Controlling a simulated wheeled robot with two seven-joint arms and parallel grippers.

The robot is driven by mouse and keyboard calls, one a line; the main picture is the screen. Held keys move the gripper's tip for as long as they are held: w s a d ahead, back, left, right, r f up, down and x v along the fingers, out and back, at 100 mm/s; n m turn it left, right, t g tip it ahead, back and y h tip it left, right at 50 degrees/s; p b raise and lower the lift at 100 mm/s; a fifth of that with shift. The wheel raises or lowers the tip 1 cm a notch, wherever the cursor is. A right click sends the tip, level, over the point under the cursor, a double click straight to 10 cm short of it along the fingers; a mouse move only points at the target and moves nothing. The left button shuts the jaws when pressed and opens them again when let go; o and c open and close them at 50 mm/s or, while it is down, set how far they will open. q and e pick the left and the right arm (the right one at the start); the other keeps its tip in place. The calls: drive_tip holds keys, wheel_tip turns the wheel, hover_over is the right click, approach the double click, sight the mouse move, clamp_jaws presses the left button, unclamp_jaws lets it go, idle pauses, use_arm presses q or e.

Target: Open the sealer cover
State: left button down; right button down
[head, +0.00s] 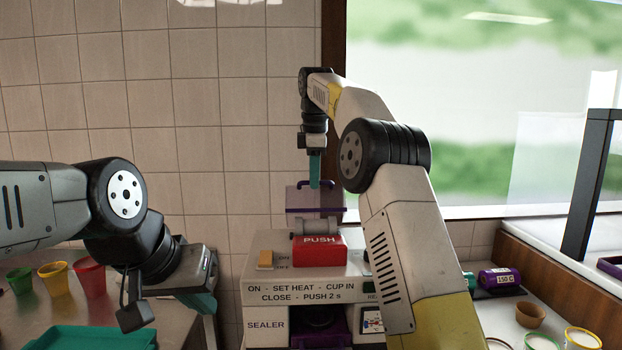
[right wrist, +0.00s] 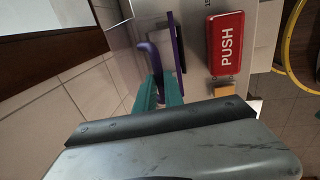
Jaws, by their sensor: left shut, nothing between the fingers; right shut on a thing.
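The sealer (head: 267,325) is a pale machine with printed labels, against the tiled wall. Its cover (head: 300,199) is a grey panel with a purple lower edge, standing up behind the red PUSH block (head: 318,250). A purple handle (head: 326,184) is at the cover's top. My right gripper (head: 314,172) points down and is shut on the handle. In the right wrist view the curved handle (right wrist: 150,58) passes between the teal fingers (right wrist: 158,90), and the PUSH block (right wrist: 226,45) is beside them. My left gripper (head: 203,303) is shut and empty, low at the sealer's left.
Green, yellow and red cups (head: 55,279) and a teal tray (head: 100,338) are on the left counter. A purple canister (head: 498,278), a brown cup (head: 530,316) and white-filled cups (head: 583,338) are at the right.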

drive_tip(key=shift+f, duration=0.3)
drive_tip(key=c, duration=1.7)
unclamp_jaws()
drive_tip(key=shift+w, duration=0.1)
drive_tip(key=shift+r, duration=0.1)
drive_tip(key=shift+w+r, duration=0.1)
drive_tip(key=shift+r, duration=1.5)
drive_tip(key=shift+r, duration=0.1)
drive_tip(key=shift+s+r, duration=0.15)
drive_tip(key=shift+s, duration=0.1)
drive_tip(key=s, duration=0.5)
drive_tip(key=s+r, duration=0.1)
drive_tip(key=s, duration=0.4)
drive_tip(key=s+a, duration=0.1)
drive_tip(key=s, duration=0.4)
drive_tip(key=shift+s+a+r, duration=0.1)
drive_tip(key=shift+s+r, duration=0.05)
drive_tip(key=shift+s, duration=0.25)
